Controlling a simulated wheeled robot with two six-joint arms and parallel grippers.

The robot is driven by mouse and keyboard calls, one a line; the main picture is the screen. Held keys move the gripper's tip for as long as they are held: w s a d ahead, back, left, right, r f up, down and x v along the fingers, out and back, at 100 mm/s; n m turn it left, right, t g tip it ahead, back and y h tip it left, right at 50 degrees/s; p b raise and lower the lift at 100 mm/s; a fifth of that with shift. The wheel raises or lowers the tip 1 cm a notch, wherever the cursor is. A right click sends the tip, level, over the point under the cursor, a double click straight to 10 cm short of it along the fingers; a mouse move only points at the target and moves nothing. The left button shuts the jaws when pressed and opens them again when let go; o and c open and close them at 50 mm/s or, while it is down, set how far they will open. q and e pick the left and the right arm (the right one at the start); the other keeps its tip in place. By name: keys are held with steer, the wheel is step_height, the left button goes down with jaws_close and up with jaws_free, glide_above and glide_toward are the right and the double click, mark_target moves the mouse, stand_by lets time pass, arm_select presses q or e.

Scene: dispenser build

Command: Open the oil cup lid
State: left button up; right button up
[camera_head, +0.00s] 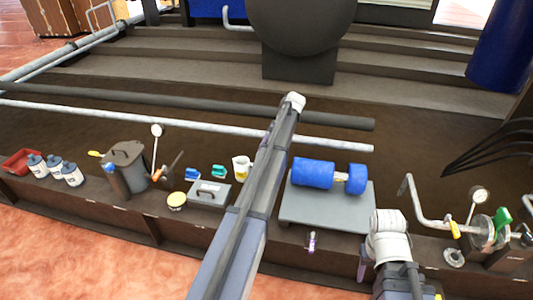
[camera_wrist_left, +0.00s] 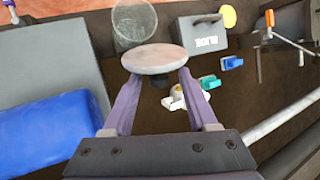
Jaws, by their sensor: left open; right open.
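The oil cup (camera_wrist_left: 133,22) is a clear glass vessel near the top of the left wrist view. Its round, pale grey-pink lid (camera_wrist_left: 153,58) shows over its lower part, with a dark knob below it. My left gripper (camera_wrist_left: 158,78) is open, its two purple fingers on either side of the knob, tips at the lid's near edge. I cannot tell whether they touch it. In the head view, my left arm hides the cup and this gripper. My right gripper (camera_head: 364,266) is open at the lower right, in front of the grey platform.
The grey platform (camera_head: 300,212) carries a blue cylinder (camera_head: 312,173). A grey box (camera_head: 208,194) and a pitcher with yellow contents (camera_head: 241,168) stand left of my left arm. Bottles (camera_head: 73,174) and a dark lidded bin (camera_head: 124,168) are further left.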

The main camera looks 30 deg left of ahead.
arm_select(q)
steer(key=p+v, duration=0.5)
steer(key=v, duration=0.2)
stand_by(0.4)
steer(key=s+d+r+m+t+p, duration=0.1)
steer(key=s+d+r+m+p, duration=0.1)
steer(key=s+d+r+p, duration=0.5)
steer(key=s+d+r+m+t+h+p, duration=0.1)
steer(key=s+d+r+m+t+p, duration=0.1)
steer(key=s+d+r+p, duration=0.5)
steer(key=s+d+r+m+t+h+p, duration=0.1)
steer(key=s+d+r+p, duration=0.7)
steer(key=s+d, duration=0.9)
steer(key=d+m+t+p, duration=0.1)
steer(key=d+p, duration=0.1)
steer(key=p, duration=0.1)
steer(key=shift+s, duration=0.4)
